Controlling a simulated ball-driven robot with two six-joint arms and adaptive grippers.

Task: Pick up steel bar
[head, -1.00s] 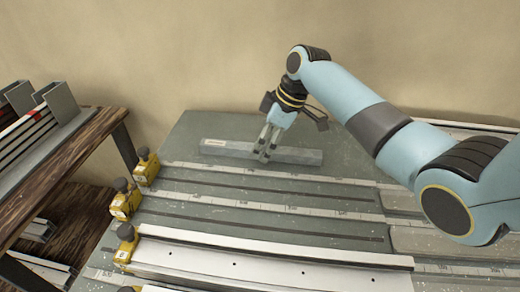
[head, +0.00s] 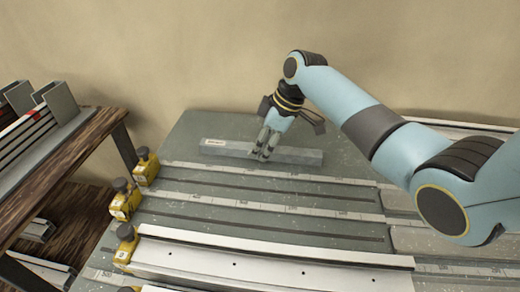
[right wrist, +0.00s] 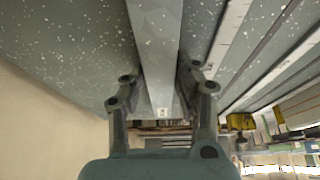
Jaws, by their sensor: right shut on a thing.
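The steel bar (head: 299,156) is a long grey bar with a small pale label near its left end. It is at the back of the grey bench in the head view. My right gripper (head: 262,155) points down and is shut on the bar near its middle. In the right wrist view the bar (right wrist: 156,45) runs lengthwise between the two fingers. I cannot tell whether the bar touches the bench or is just above it. My left gripper is not in view.
The bench (head: 196,126) has several slotted rails with scales. Yellow clamps (head: 126,203) with dark knobs line its left edge. A long white profile (head: 275,262) lies at the front. A wooden shelf (head: 75,150) with metal profiles stands at left. A wall is behind.

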